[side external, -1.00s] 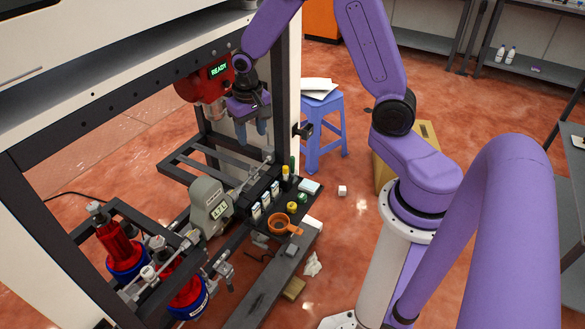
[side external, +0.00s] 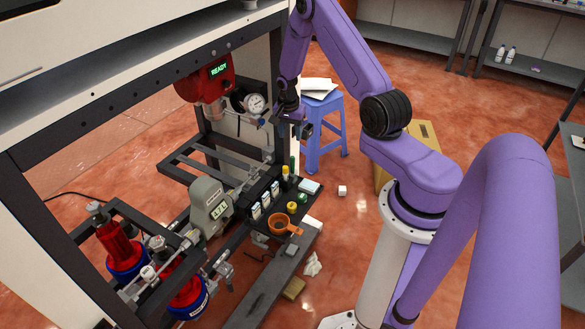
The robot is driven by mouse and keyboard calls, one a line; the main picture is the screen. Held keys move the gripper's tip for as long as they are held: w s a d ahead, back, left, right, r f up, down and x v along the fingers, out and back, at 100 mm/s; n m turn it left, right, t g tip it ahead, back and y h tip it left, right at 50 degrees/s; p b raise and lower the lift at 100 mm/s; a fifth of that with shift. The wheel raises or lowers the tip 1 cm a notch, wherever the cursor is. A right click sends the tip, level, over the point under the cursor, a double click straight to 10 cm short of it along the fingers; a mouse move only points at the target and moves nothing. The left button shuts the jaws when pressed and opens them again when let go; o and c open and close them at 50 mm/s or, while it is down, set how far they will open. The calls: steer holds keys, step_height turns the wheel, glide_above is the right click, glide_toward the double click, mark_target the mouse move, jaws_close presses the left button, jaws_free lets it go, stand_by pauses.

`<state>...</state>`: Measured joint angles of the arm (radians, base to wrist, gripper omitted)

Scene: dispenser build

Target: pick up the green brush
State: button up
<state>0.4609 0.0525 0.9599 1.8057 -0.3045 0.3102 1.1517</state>
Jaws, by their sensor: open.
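A slim dark green upright piece (side external: 292,163), which looks like the green brush, stands at the back of the small black rack, beside a yellow-topped piece (side external: 285,171). Its lower part is hidden and it is too small to make out bristles. My gripper (side external: 284,127) is open and empty, above the rack and in front of the blue stool. It is apart from the green piece.
An orange cup with a handle (side external: 279,224), a yellow roll (side external: 292,207) and a small green piece (side external: 302,198) sit near the rack. A grey display unit (side external: 211,209) stands left. A red READY unit with a gauge (side external: 255,103) hangs behind. A blue stool (side external: 327,125) stands at the back.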

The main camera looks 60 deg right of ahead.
mark_target(292, 158)
steer(key=f, duration=0.3)
steer(key=d+f, duration=0.1)
steer(key=f, duration=0.6)
steer(key=shift+w+d+f, duration=0.15)
steer(key=shift+f, duration=0.2)
steer(key=shift+d+f, duration=0.25)
steer(key=shift+f, duration=1.05)
steer(key=shift+d+f, duration=0.2)
steer(key=shift+f, duration=1.05)
steer(key=shift+c, duration=0.3)
jaws_close()
